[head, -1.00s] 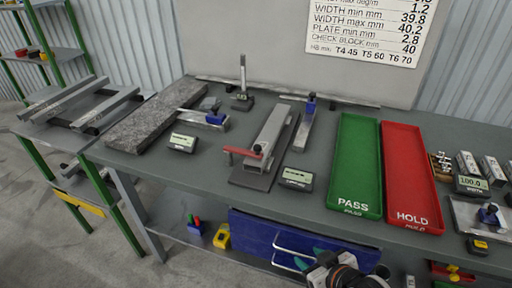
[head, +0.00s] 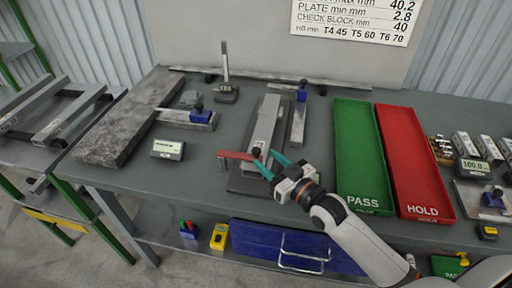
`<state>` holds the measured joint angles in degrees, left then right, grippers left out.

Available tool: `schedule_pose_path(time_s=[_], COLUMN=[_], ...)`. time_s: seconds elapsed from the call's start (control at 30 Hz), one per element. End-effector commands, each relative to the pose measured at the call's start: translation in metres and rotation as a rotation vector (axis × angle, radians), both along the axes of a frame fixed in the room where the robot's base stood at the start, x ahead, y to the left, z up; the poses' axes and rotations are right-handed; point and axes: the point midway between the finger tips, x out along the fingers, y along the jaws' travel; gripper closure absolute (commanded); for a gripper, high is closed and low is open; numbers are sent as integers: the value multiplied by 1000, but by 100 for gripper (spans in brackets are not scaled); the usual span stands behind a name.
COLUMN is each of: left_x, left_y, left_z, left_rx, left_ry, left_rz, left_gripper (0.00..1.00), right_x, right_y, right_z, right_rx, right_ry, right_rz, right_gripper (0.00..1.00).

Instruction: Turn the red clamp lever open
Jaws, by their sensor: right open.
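The red clamp lever (head: 236,156) sticks out to the left from the near end of a grey clamp fixture (head: 264,129) on the table. A dark knob (head: 256,152) sits at the lever's inner end. My right gripper (head: 267,164) comes in from the lower right, with its teal fingers spread apart near the knob and the lever's inner end. One finger lies behind the knob and the other in front, as seen here. I cannot tell whether they touch it. My left gripper is not in view.
A green PASS tray (head: 359,158) and a red HOLD tray (head: 413,164) lie right of the fixture. A small display box (head: 168,149) and a granite slab (head: 128,121) lie left. Bare table shows left of the lever.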

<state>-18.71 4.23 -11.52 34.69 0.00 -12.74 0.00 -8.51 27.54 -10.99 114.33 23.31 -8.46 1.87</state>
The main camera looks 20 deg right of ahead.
Motion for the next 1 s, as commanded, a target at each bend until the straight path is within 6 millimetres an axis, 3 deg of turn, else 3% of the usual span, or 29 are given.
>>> schedule_pose_path(time_s=[0.1,0.33,0.67,0.77,0.97,1.0], left_x=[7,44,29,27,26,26], left_y=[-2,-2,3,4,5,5], left_z=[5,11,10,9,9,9], left_rx=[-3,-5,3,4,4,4], left_ry=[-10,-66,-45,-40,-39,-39], left_rz=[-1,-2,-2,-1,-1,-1], left_gripper=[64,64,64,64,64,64], right_x=[23,46,50,50,50,50], right_y=[8,17,19,18,18,18], right_z=[3,0,-1,-1,-1,-1], right_rx=[1,0,-1,-1,-2,-2], right_ry=[-2,1,3,3,2,2], right_rz=[-1,0,1,0,0,0], right_gripper=[56,56,56,67,100,100])
